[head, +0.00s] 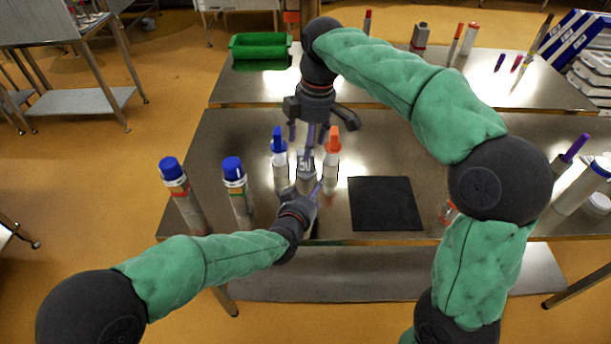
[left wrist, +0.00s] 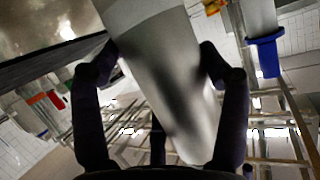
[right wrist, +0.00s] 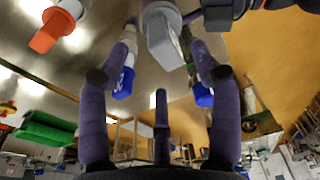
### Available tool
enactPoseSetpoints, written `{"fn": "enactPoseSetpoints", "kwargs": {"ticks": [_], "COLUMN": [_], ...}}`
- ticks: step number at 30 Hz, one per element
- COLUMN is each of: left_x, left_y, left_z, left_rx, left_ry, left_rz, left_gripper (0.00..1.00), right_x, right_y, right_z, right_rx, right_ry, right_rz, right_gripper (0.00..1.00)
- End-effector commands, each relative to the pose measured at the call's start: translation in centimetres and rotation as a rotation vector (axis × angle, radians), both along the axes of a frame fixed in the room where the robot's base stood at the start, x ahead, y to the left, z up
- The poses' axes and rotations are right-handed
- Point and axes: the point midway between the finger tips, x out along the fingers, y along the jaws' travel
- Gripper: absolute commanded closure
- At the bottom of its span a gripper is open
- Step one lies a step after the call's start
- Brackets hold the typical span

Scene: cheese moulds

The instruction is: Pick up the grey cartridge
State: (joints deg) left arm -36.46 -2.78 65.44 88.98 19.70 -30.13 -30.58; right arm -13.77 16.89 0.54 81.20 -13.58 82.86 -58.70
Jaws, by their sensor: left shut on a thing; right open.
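The grey cartridge (head: 306,171), a pale cylinder with dark lettering, stands roughly upright between a blue-capped and an orange-capped cartridge. My left gripper (head: 308,197) is shut on its lower part; the left wrist view shows the fingers on both sides of the pale cylinder (left wrist: 168,80). My right gripper (head: 311,138) is open, pointing down just above the cartridge's top. In the right wrist view the grey cap (right wrist: 168,45) is beyond the open fingers, near the upper edge, with nothing clasped. The cartridge's base is hidden by my left gripper in the head view.
The blue-capped cartridge (head: 279,160) and orange-capped cartridge (head: 332,160) stand close on either side. Two more blue-capped cartridges (head: 236,190) (head: 180,190) stand left. A black mat (head: 384,204) lies right. A green bin (head: 260,46) is on the back table.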

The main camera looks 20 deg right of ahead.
Motion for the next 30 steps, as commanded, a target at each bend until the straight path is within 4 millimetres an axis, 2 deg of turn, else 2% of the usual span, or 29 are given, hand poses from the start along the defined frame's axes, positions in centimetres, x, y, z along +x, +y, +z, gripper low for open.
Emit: {"fn": "enactPoseSetpoints", "kwargs": {"ticks": [10,20,23,27,30], "left_x": [-0.1,-0.1,-0.1,-0.1,-0.1], "left_y": [0.0,0.0,0.0,0.0,0.0], "left_z": [-0.1,-0.1,-0.1,-0.1,-0.1], "left_rx": [0.001,0.001,0.001,0.001,0.001], "left_ry": [0.003,0.003,0.003,0.003,0.003], "left_rz": [-0.001,-0.001,-0.001,-0.001,-0.001], "left_gripper": [0.70,0.70,0.70,0.70,0.70], "right_x": [-0.1,0.0,0.0,0.0,0.0], "right_y": [0.3,0.4,0.4,0.4,0.5], "right_z": [-4.4,-5.1,-5.1,-5.1,-5.1], "right_rx": [-0.001,-0.001,0.000,0.000,0.000], "right_ry": [0.004,0.001,0.001,0.001,0.001], "right_rz": [-0.001,-0.001,-0.001,-0.001,-0.001], "right_gripper": [0.36,0.36,0.59,0.98,1.00]}}
